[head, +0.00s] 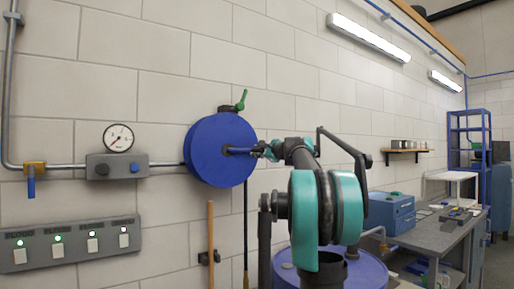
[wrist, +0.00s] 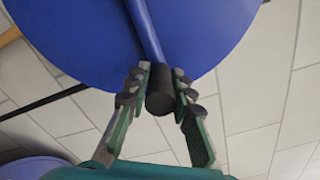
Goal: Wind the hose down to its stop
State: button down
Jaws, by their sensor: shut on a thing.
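The blue hose reel (head: 215,150) is a round drum mounted on the block wall. It fills the top of the wrist view (wrist: 85,40). Its blue crank arm (wrist: 145,28) runs across the drum face to a black knob (wrist: 160,100). My gripper (head: 262,149) is at the right side of the reel in the head view. In the wrist view its fingers (wrist: 160,85) are shut on the knob, one on each side. The dark hose (head: 246,235) hangs straight down below the reel.
A blue drum (head: 372,272) stands close by my arm. A workbench (head: 440,235) is at the right.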

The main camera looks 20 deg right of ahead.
jog(key=shift+f, duration=0.55)
jog(key=shift+a, duration=0.1)
jog(key=c, duration=1.3)
grip_release()
jog(key=shift+s, duration=0.1)
jog(key=v, duration=1.2)
